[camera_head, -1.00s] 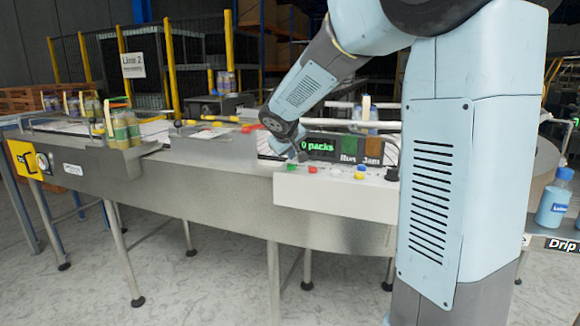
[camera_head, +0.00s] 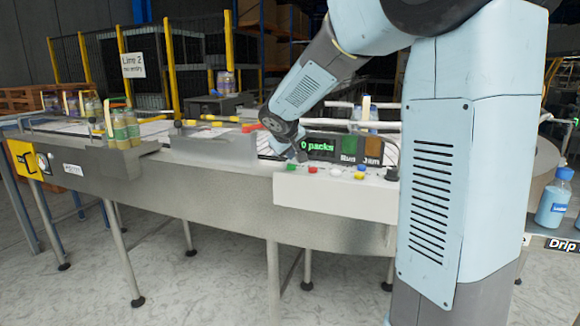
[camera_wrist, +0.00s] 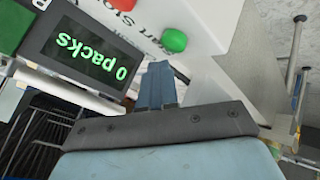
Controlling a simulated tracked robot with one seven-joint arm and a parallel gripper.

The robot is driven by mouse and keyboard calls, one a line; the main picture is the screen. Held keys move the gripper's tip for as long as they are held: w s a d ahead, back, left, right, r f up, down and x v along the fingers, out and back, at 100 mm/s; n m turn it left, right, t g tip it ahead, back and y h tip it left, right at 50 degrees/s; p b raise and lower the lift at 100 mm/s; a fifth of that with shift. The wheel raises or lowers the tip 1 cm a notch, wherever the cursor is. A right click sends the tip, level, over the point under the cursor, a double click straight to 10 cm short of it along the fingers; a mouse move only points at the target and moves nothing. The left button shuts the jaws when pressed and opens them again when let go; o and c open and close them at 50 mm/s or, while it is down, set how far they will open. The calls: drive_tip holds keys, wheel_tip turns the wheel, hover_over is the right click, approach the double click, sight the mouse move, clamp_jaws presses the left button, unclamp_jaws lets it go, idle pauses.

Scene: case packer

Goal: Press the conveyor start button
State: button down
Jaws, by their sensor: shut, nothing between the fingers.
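The green button (camera_head: 291,168) sits at the left end of the white control panel (camera_head: 330,199), beside a small red button. It also shows in the wrist view (camera_wrist: 174,40), just beyond my fingertips. My gripper (camera_head: 301,156) is shut and empty, low over the panel's left end by the green button. In the wrist view the closed fingers (camera_wrist: 155,76) point toward the button, slightly to its left. I cannot tell if they touch it. The panel lettering near the button is partly readable, with "Start" and "Stop" tilted. The display (camera_head: 319,146) reads "0 packs".
Yellow and blue (camera_head: 359,176) buttons and a dark knob (camera_head: 391,174) sit further right on the panel. Run (camera_head: 351,146) and Jam (camera_head: 373,147) lamps stand behind. Bottles (camera_head: 126,128) stand at the conveyor's left. A blue bottle (camera_head: 553,202) is at far right.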

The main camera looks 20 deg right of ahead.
drive_tip(key=shift+f, duration=0.1)
drive_tip(key=shift+s+f, duration=0.15)
drive_tip(key=shift+f, duration=0.1)
